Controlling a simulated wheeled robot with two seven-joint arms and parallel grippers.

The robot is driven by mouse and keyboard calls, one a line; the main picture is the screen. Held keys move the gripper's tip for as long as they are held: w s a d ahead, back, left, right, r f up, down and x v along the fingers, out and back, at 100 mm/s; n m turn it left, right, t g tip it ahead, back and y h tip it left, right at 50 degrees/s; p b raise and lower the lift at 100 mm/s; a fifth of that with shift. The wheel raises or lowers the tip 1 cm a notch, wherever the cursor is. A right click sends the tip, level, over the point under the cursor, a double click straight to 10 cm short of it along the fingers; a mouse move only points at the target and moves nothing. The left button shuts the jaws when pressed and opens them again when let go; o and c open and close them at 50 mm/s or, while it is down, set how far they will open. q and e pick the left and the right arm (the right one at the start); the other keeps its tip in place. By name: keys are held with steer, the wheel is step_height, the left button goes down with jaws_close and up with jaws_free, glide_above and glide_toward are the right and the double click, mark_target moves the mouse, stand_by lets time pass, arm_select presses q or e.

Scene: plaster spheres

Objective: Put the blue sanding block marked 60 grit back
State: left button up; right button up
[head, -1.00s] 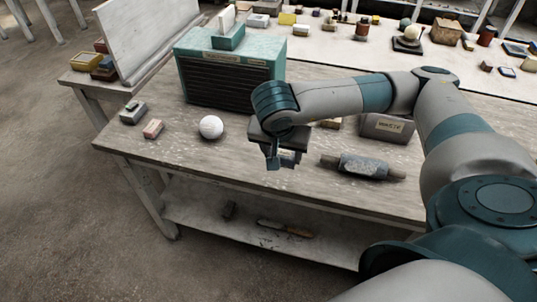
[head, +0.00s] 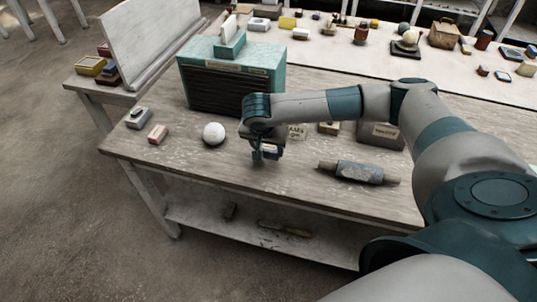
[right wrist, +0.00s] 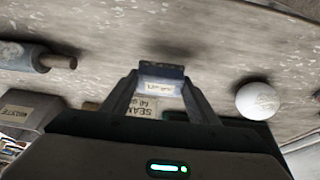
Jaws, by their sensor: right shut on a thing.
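My right gripper (head: 267,153) hangs low over the front part of the workbench, right of a white sphere (head: 213,133). In the right wrist view its fingers (right wrist: 160,90) are shut on a small block (right wrist: 161,86) with a pale label and a dark far edge. The block looks bluish grey; its label is too blurred to read. I cannot tell whether it touches the bench. A grey block (head: 138,118) and a pinkish block (head: 158,134) lie at the bench's left end. My left gripper is not in view.
A teal cabinet (head: 262,57) with a dark slatted front stands behind. A small lettered card (head: 297,132) and a lettered grey box (head: 380,134) are right of the gripper. A grey roller (head: 360,172) lies near the front edge. The wood between sphere and roller is mostly clear.

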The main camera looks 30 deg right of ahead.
mark_target(269, 157)
steer(key=shift+s+f+p, duration=0.1)
steer(key=shift+f+p, duration=0.25)
steer(key=shift+p, duration=0.05)
step_height(269, 157, down, 2)
steer(key=shift+p, duration=0.65)
steer(key=shift+f, duration=0.6)
steer(key=shift+f, duration=0.2)
steer(key=o, duration=1.1)
